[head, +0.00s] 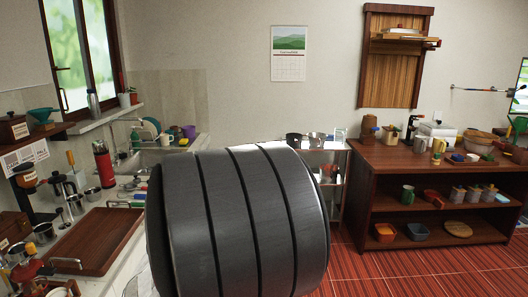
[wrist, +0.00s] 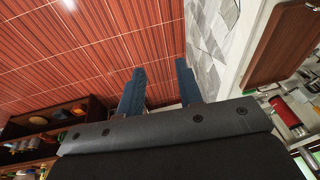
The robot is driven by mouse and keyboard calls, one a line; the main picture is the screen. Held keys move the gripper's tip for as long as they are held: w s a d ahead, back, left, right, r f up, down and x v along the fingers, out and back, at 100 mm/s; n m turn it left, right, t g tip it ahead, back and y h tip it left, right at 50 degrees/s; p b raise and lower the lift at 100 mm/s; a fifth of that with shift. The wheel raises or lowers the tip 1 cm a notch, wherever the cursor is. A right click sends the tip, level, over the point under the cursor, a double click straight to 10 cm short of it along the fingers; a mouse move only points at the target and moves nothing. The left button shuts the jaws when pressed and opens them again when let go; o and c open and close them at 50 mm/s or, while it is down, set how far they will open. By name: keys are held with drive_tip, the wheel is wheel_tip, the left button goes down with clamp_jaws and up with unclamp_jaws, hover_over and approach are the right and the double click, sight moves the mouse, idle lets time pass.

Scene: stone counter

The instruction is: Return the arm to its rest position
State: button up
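My gripper (wrist: 160,67) shows in the wrist view as two blue fingers set apart, with only red floor between them. It is open and empty. It points over the red tiled floor (wrist: 90,45), beside the counter's grey stone-patterned side. In the head view the gripper is hidden or out of frame. A large dark grey ribbed cylinder, apparently my own arm link, fills the lower middle there and hides part of the counter and floor.
The counter at left bears a wooden tray (head: 88,242), a red flask (head: 104,163), a French press (head: 65,188) and a sink (head: 165,155). A wooden shelf unit (head: 425,168) with dishes stands at right. Red floor (head: 400,270) is clear before it.

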drive_tip(key=s+d+m, duration=0.1)
drive_tip(key=d+m, duration=0.3)
drive_tip(key=d, duration=0.5)
drive_tip(key=shift+s+d+t, duration=0.25)
drive_tip(key=shift+d+t, duration=0.05)
drive_tip(key=shift+d, duration=0.1)
drive_tip(key=s+d+f+m+h, duration=0.2)
drive_tip(key=s+d+f+m, duration=0.15)
drive_tip(key=s+d, duration=0.6)
drive_tip(key=s+d+f+m+h, duration=0.2)
drive_tip(key=s+d+f, duration=0.2)
drive_tip(key=s+d, duration=0.55)
drive_tip(key=s+a+n+t, duration=0.2)
drive_tip(key=s+a+n, duration=0.1)
drive_tip(key=s, duration=0.5)
drive_tip(key=shift+a+f+n, duration=0.35)
drive_tip(key=shift+n, duration=0.1)
